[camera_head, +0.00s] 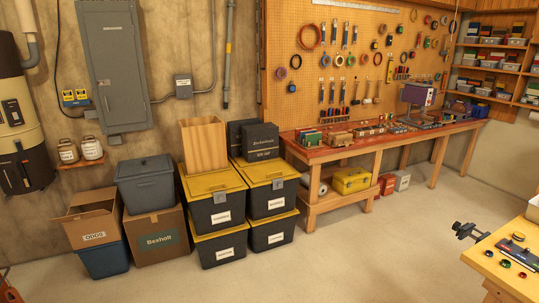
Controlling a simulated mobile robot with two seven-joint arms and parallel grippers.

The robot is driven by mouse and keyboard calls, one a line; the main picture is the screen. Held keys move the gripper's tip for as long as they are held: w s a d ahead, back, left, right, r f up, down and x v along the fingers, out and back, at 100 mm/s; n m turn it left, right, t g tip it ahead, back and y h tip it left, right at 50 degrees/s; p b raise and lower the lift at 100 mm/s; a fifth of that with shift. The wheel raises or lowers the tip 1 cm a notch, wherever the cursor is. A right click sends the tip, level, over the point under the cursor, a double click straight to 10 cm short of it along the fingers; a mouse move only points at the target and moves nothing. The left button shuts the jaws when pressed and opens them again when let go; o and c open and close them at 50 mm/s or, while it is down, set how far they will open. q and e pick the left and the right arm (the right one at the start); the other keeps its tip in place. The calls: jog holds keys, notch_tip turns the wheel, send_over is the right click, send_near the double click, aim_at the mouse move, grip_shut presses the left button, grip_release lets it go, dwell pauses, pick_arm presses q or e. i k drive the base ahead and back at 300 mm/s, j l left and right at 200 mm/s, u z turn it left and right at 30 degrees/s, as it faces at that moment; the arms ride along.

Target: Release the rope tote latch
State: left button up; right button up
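Several dark totes with yellow lids stand stacked two high against the wall. The upper left tote (212,205) and upper right tote (268,190) each have a white label on the front, too small to read, so I cannot tell which one is the rope tote. A grey latch (241,196) shows at the front right of the upper left tote's lid, and another latch (277,184) on the upper right tote's lid. Both lids look shut. The lower left tote (218,247) and lower right tote (272,232) sit beneath them. Neither gripper is in view.
A wooden box (203,143) and dark boxes (259,141) stand on the upper totes. Cardboard boxes and a grey bin (146,184) are at their left. A long workbench (340,146) is at their right. A bench with a vise (467,231) is front right. The floor (330,255) ahead is clear.

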aim_at(277, 184)
jog(key=i, duration=2.4)
jog(key=i+l+u, duration=0.1)
jog(key=i, duration=1.1)
jog(key=i+l, duration=0.1)
jog(key=i, duration=1.1)
